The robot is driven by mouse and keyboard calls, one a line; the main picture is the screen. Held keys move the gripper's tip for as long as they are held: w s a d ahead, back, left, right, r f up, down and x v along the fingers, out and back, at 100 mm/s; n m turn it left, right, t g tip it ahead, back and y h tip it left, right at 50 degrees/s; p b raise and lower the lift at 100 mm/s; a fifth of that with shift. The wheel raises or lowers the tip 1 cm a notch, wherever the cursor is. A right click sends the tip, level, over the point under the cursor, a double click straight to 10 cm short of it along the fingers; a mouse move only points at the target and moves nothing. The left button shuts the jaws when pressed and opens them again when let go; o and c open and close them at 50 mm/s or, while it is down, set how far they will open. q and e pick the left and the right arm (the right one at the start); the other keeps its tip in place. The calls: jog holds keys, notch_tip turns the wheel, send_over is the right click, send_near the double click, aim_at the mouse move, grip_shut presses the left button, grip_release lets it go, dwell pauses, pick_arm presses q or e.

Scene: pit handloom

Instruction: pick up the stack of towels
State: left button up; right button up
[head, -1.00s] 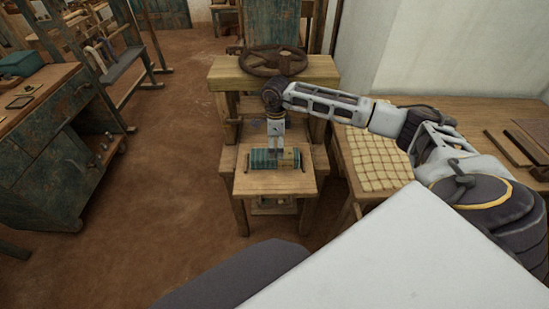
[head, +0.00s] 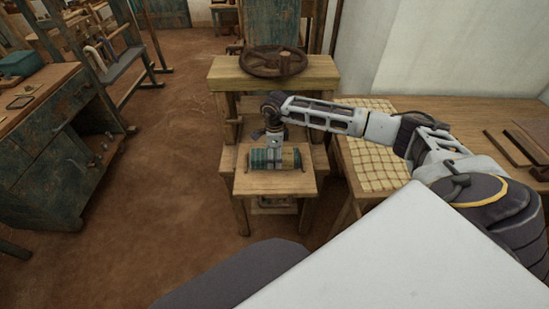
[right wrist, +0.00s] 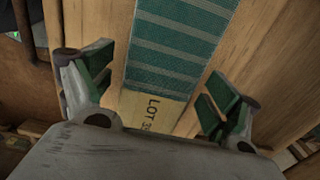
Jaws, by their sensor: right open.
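The stack of towels (head: 260,159) is a folded teal cloth with pale stripes, lying on a small wooden stand in the head view. In the right wrist view the striped stack (right wrist: 180,45) runs up the middle, with a tan label reading "LOT 3" at its near end; the rest of the number is hidden. My right gripper (head: 275,150) is over the stack and partly covers it. In the right wrist view its fingers (right wrist: 160,93) are open, one to each side of the stack, with nothing between them gripped. My left gripper is not in view.
The wooden stand (head: 245,186) sits before a press with a dark handwheel (head: 273,61). A table with a woven cream grid (head: 372,150) is close on the right. A teal workbench (head: 60,150) is at left. The floor between is clear.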

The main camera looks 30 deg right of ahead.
aim_at(275, 153)
jog(key=c, duration=1.2)
jog(key=shift+r, duration=0.15)
jog(key=shift+r, duration=4.9)
